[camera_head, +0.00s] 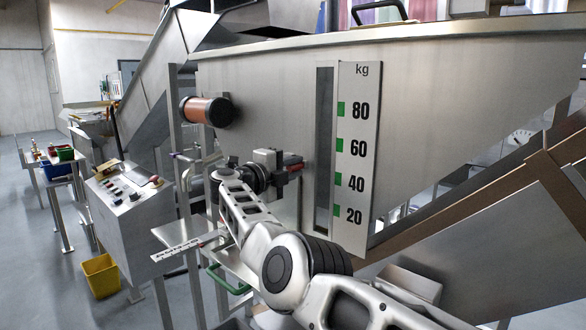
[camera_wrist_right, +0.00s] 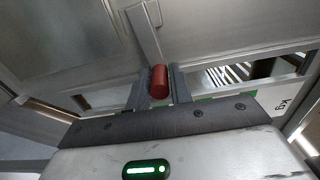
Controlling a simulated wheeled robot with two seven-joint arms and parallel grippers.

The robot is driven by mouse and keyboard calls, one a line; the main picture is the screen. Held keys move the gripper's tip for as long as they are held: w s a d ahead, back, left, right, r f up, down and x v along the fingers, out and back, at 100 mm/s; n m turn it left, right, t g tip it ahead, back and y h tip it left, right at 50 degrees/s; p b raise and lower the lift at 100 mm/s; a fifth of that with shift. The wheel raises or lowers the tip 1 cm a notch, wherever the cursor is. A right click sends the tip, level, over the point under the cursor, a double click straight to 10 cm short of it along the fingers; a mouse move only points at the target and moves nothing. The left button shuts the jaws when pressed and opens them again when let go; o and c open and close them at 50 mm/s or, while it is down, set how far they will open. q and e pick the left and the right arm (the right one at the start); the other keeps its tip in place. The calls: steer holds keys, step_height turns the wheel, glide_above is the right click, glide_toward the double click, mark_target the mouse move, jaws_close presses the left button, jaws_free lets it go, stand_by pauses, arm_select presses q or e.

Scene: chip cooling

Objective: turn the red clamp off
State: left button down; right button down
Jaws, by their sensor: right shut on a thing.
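A flat grey metal bar (camera_wrist_right: 143,32) runs up from the handle in that view. My right gripper (camera_head: 287,169) is shut on the handle; its fingers also show in the wrist view (camera_wrist_right: 160,85). Parts of the clamp are hidden by the gripper. My left gripper is not in view.
The hopper wall (camera_head: 255,80) carries a kg scale (camera_head: 357,150) to the right of the gripper. An orange-brown cylinder (camera_head: 206,111) sticks out at upper left. A control box (camera_head: 131,208) and a yellow bin (camera_head: 101,275) stand left.

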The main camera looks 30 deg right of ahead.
steer(key=shift+r, duration=0.7)
steer(key=c, duration=1.3)
jaws_free()
steer(key=shift+w+f, duration=0.1)
steer(key=shift+f, duration=0.15)
steer(key=shift+a+f, duration=0.1)
steer(key=shift+f, duration=0.05)
steer(key=b+v, duration=0.3)
steer(key=v, duration=1.2)
steer(key=shift+a, duration=0.3)
